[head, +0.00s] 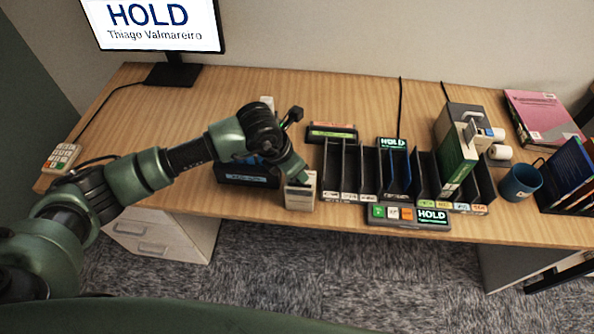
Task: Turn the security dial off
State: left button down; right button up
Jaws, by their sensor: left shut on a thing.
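A small beige box (300,198), which appears to carry the security dial, stands near the front edge of the desk, left of the sorter slots. My left gripper (299,178) points down onto the top of this box and is shut on what appears to be its dial. The fingers hide the dial, so its setting cannot be read. The monitor (155,22) at the back left reads "HOLD" and "Thiago Valmareiro". My right gripper is not in view.
A black slotted sorter (326,170) stands just right of the box, with a front panel (408,216) reading "HOLD". A dark tray (235,174) is close on the left. A blue mug (521,182) is further right. The left desk top is mostly clear.

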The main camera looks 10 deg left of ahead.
pick_arm(q)
jog(key=shift+w+r, duration=0.1)
jog(key=shift+r, duration=0.05)
dwell(0.3)
jog(key=c, duration=1.2)
grip_release()
jog(key=b+v, duration=0.2)
jog(key=v, duration=0.5)
jog(key=shift+r, duration=0.3)
